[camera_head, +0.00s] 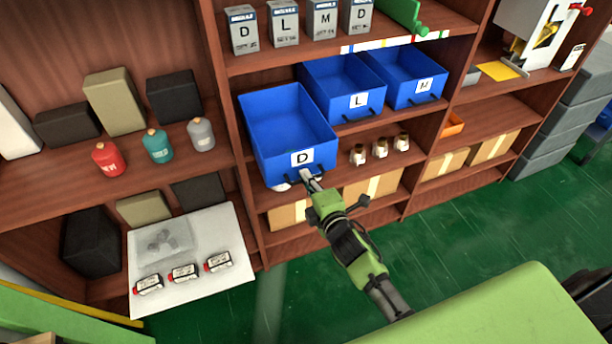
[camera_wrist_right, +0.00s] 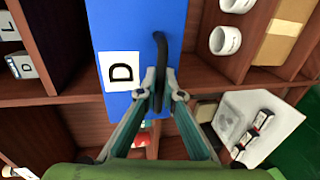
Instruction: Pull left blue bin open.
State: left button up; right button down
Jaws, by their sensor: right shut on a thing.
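The left blue bin (camera_head: 262,109), labelled D, is drawn out from the shelf, its front well past the front of the L bin (camera_head: 329,78) and M bin (camera_head: 382,60). My right gripper (camera_head: 309,179) is at the dark handle on the bin's front, below the D label. In the right wrist view the bin's blue front (camera_wrist_right: 160,30) fills the top middle, and my right gripper (camera_wrist_right: 158,97) is shut on the black handle (camera_wrist_right: 160,55). The bin's inside looks empty. My left gripper is not in view.
Small white-and-brown jars (camera_head: 380,148) stand on the shelf below the bins. Cardboard boxes (camera_head: 372,188) sit lower down. A white tray (camera_head: 213,280) with bottles stands at lower left. Green floor (camera_head: 450,215) lies open at right.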

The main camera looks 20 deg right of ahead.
jog(key=c, duration=2.5)
grip_release()
jog(key=v, duration=1.2)
jog(key=s+f+m+g, duration=0.2)
jog(key=s+f, duration=0.2)
jog(key=f, duration=0.6)
jog(key=s+f+m+g, duration=0.3)
jog(key=f, duration=0.7)
jog(key=s+f+m+g, duration=0.2)
jog(key=s+f, duration=0.2)
jog(key=f, duration=0.6)
jog(key=s+d+f+m+g, duration=0.1)
jog(key=s+f+m+g, duration=0.1)
jog(key=s+f, duration=0.4)
jog(key=s+d+f+m+g, duration=0.1)
jog(key=s+f+m+g, duration=0.2)
jog(key=s, duration=1)
jog(key=s+d+f+m+g, duration=0.1)
jog(key=s+f+m, duration=0.3)
jog(key=s+f, duration=0.5)
jog(key=shift+s+f+g+h, duration=0.35)
jog(key=shift+s+g, duration=0.2)
jog(key=shift+g, duration=0.25)
